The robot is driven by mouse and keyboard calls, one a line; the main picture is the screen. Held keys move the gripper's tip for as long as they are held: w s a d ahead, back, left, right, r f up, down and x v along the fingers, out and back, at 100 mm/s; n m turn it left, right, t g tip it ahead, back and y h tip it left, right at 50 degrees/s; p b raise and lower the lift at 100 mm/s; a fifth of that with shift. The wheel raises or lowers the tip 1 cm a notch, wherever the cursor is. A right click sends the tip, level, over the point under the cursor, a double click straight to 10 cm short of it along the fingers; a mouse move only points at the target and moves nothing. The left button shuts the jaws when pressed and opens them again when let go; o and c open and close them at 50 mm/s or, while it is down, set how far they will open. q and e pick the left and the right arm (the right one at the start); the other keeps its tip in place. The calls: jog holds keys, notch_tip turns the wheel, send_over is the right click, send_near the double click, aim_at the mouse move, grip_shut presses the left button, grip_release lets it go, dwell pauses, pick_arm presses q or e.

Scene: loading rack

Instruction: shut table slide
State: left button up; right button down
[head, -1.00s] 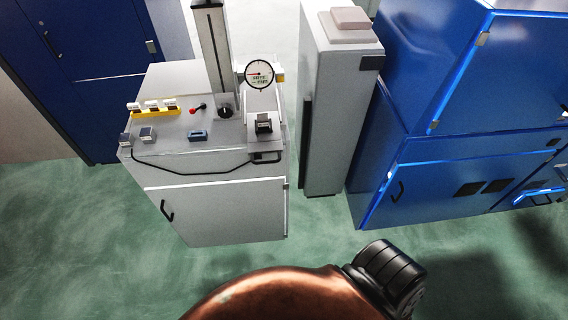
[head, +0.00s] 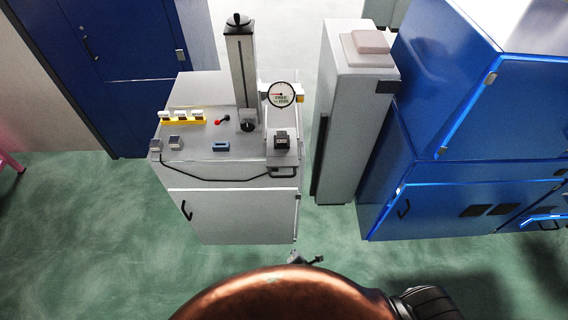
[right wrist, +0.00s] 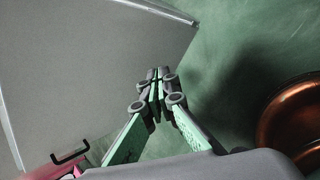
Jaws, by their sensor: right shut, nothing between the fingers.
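A grey cabinet (head: 240,217) with instruments on its top stands left of centre in the head view. A light plate (head: 283,160) with a black block (head: 281,140) on it lies at the top's right side, below a round dial gauge (head: 281,95). It may be the table slide; I cannot tell how far it is out. My right gripper (head: 306,259) shows just past my copper-coloured body, in front of the cabinet's lower right corner. In the right wrist view its fingertips (right wrist: 156,85) are together and empty, apart from the grey cabinet panel. My left gripper is out of view.
The door has a black handle (head: 186,210). A narrow grey cabinet (head: 345,130) and blue cabinets (head: 440,90) stand to the right. Green floor (head: 110,230) is free at the left.

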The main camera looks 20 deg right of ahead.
jog(key=w+a+r+n+t+h+p, duration=0.1)
jog(key=w+r+n+t, duration=0.15)
jog(key=r, duration=0.75)
jog(key=w+a+r+n+t+p, duration=0.1)
jog(key=w+a+r+n+p, duration=0.2)
jog(key=r, duration=0.7)
jog(key=n+t+h+p, duration=0.2)
jog(key=n+t, duration=0.1)
jog(key=n, duration=0.1)
send_near(282, 164)
pick_arm(q)
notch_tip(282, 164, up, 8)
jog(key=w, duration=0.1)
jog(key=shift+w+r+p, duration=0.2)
jog(key=shift+p, duration=0.25)
pick_arm(e)
jog(key=shift+g, duration=0.25)
jog(key=x, duration=0.5)
jog(key=shift+w+d+r, duration=0.1)
jog(key=shift+w+d, duration=0.1)
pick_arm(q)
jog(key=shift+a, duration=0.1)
